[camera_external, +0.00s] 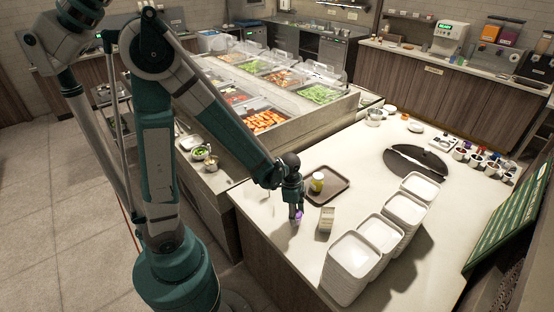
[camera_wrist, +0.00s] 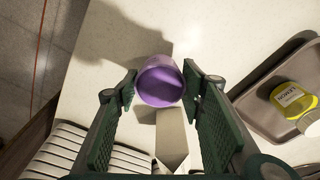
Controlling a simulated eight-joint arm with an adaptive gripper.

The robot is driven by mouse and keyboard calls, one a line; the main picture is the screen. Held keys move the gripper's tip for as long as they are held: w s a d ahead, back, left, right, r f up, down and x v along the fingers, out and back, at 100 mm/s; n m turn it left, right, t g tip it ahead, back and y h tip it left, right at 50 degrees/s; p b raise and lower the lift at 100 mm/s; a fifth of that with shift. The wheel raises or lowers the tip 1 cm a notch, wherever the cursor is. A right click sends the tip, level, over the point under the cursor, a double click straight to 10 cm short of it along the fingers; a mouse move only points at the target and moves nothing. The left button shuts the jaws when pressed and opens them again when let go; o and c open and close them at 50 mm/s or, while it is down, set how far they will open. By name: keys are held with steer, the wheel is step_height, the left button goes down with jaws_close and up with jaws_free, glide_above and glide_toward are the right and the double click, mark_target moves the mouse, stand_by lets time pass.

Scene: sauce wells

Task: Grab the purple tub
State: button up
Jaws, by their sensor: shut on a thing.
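The purple tub (camera_wrist: 160,82) is at the upper middle of the wrist view, between the two green fingers of my gripper (camera_wrist: 160,90). The fingers are closed on its sides. In the external view my gripper (camera_external: 296,216) points down near the counter's front left edge, with a small purple part of the tub (camera_external: 298,216) showing at its tip. The fingers hide most of the tub there. I cannot tell whether the tub touches the counter.
A brown tray (camera_external: 333,193) with a yellow lemon container (camera_external: 317,182) lies close beside my gripper. A small beige box (camera_external: 326,218) stands just right of it. Stacks of white containers (camera_external: 354,254) fill the counter's front. A dark round board (camera_external: 419,161) lies farther back.

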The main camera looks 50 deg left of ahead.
mark_target(297, 213)
steer(key=shift+r+p, duration=0.65)
steer(key=shift+r, duration=2.85)
